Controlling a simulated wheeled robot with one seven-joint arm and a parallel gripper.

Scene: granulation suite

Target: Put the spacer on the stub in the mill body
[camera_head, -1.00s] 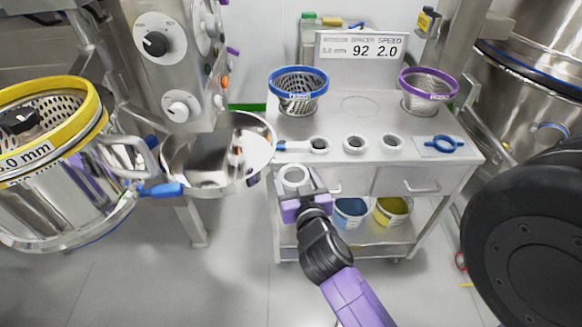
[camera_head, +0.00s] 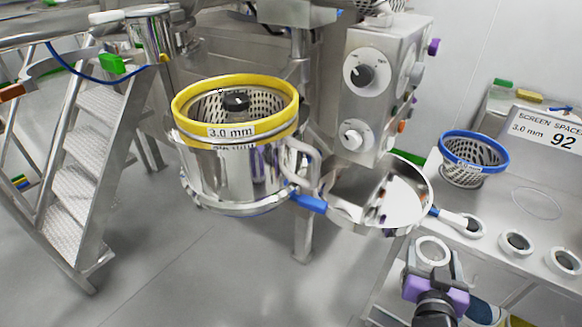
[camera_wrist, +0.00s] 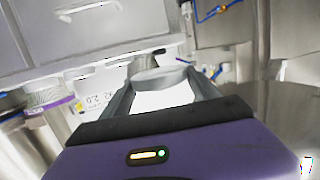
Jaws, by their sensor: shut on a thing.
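My gripper (camera_head: 433,266) is shut on a white ring-shaped spacer (camera_head: 432,244), in front of the trolley at lower right. In the wrist view the spacer (camera_wrist: 163,94) sits between the two fingers. The steel mill body (camera_head: 235,180) stands left of centre, well apart from my gripper. A yellow-rimmed perforated screen (camera_head: 285,117) marked 3.0 mm sits in its top. A dark hub (camera_head: 236,102) shows inside the screen; I cannot tell the stub itself apart from it. The round steel lid (camera_head: 400,195) hangs open at the body's right.
The steel trolley (camera_head: 520,232) at right holds a blue-rimmed screen (camera_head: 474,158), more rings (camera_head: 516,242) and a sign (camera_head: 545,128) reading 3.0 mm and 92. A control box with knobs (camera_head: 385,90) stands behind the lid. Steps (camera_head: 85,185) are at left. Floor in front is clear.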

